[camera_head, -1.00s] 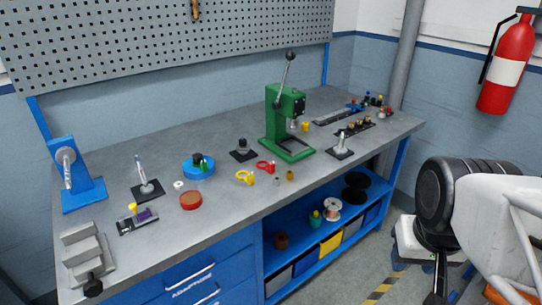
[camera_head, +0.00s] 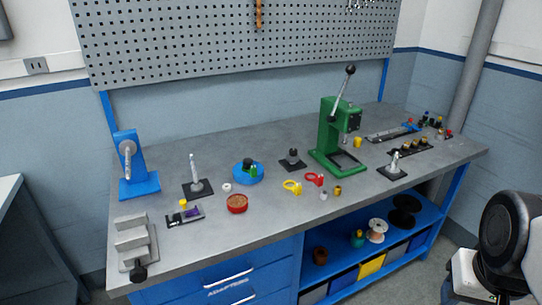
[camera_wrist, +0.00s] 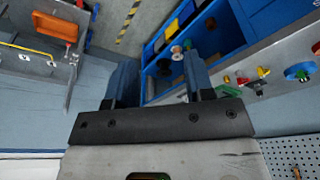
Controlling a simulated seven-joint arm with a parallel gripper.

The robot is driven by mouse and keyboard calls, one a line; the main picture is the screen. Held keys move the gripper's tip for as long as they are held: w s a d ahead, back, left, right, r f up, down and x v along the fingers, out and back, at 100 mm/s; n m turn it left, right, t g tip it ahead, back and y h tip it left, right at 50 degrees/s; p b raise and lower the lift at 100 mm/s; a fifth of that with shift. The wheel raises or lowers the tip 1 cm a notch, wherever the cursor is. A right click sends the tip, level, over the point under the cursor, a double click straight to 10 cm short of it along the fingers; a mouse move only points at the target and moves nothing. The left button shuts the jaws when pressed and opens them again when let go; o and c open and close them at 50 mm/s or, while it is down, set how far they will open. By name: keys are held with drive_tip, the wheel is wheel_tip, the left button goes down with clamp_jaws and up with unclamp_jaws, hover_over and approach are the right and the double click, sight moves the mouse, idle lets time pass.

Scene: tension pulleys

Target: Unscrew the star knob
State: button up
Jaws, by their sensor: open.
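Several dark knobs stand on the bench, too small to tell which is star-shaped. One black knob (camera_head: 292,153) sits on a dark square base left of the green press. Another dark knob (camera_head: 247,163) is on a blue round piece (camera_head: 249,176). A third black knob (camera_head: 138,272) is at the front of the grey stepped block (camera_head: 132,240). My gripper (camera_wrist: 157,64) shows in the wrist view, its two fingers apart with nothing between them. It is away from the bench top, and no knob is near its fingers.
The grey workbench (camera_head: 270,215) carries a green lever press (camera_head: 330,135), a blue stand (camera_head: 137,172), a red round dish (camera_head: 237,204) and yellow and red rings. The pegboard (camera_head: 230,40) hangs behind. An open blue shelf (camera_head: 345,253) is below. The bench's front middle is fairly clear.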

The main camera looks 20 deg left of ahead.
drive_tip(key=w+a+r+n, duration=0.3)
drive_tip(key=w+a, duration=0.1)
drive_tip(key=w, duration=0.4)
drive_tip(key=w+a+r+n, duration=0.3)
drive_tip(key=w+a, duration=0.1)
drive_tip(key=w, duration=0.5)
drive_tip(key=w+a+n+g, duration=0.1)
drive_tip(key=w+a+n, duration=0.5)
drive_tip(key=w+a, duration=0.85)
drive_tip(key=n+g, duration=0.2)
drive_tip(key=n, duration=0.9)
hover_over(247, 160)
drive_tip(key=f, duration=1.4)
drive_tip(key=shift+w+d+f, duration=0.2)
drive_tip(key=shift+d+f, duration=0.1)
drive_tip(key=shift+f, duration=0.1)
drive_tip(key=shift+a+f, duration=0.2)
drive_tip(key=shift+a, duration=0.15)
drive_tip(key=shift+f, duration=0.1)
drive_tip(key=shift+f, duration=3.8)
drive_tip(key=shift+c, duration=0.3)
